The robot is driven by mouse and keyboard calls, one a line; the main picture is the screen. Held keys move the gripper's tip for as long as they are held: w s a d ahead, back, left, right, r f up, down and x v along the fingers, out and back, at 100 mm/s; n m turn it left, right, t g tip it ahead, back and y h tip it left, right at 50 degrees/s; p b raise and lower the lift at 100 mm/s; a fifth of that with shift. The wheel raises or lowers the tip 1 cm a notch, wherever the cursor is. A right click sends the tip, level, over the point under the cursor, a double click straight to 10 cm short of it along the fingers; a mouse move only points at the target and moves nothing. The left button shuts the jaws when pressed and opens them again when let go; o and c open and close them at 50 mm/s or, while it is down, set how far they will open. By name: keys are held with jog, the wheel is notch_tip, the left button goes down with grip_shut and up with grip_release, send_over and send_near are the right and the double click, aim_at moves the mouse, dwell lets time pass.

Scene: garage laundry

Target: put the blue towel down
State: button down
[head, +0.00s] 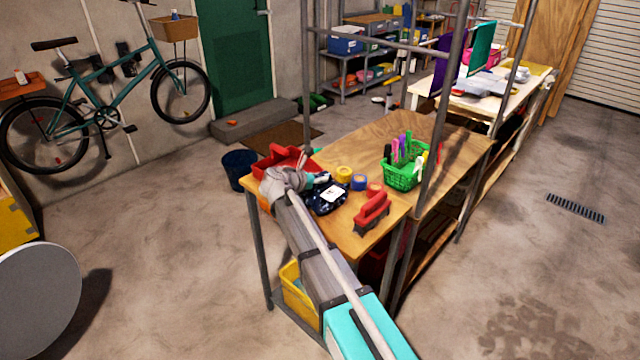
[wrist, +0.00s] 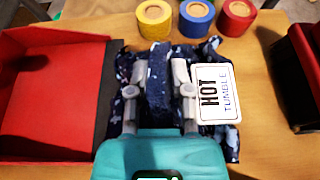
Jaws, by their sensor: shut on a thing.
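The blue towel (head: 325,203) is dark navy with a light pattern and a white tag (wrist: 217,93) reading "HOT TUMBLE". It is at the near left end of the wooden workbench (head: 362,240). In the wrist view a raised fold of the towel (wrist: 158,88) stands between the two fingers of my gripper (wrist: 158,76), which are shut on it. The rest of the towel spreads out below the fingers, at or just above the bench top; I cannot tell whether it bears on the wood. My teal gripper body hides its near part.
A red open box (wrist: 52,95) is close left of the towel. Yellow (wrist: 155,18), blue (wrist: 196,17) and red (wrist: 237,16) tape rolls line up behind it. A red-handled brush (head: 373,210) is to the right, and a green basket (head: 402,178) of markers is farther back.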

jog(key=shift+f, duration=0.15)
jog(key=shift+f, duration=0.1)
jog(key=c, duration=0.5)
grip_release()
jog(key=shift+c, duration=0.2)
jog(key=shift+r, duration=0.25)
jog(key=shift+s+a+r+p, duration=0.15)
jog(key=shift+s+a+p, duration=0.1)
jog(key=shift+s+p, duration=0.05)
jog(key=p+v, duration=0.4)
jog(key=v, duration=0.7)
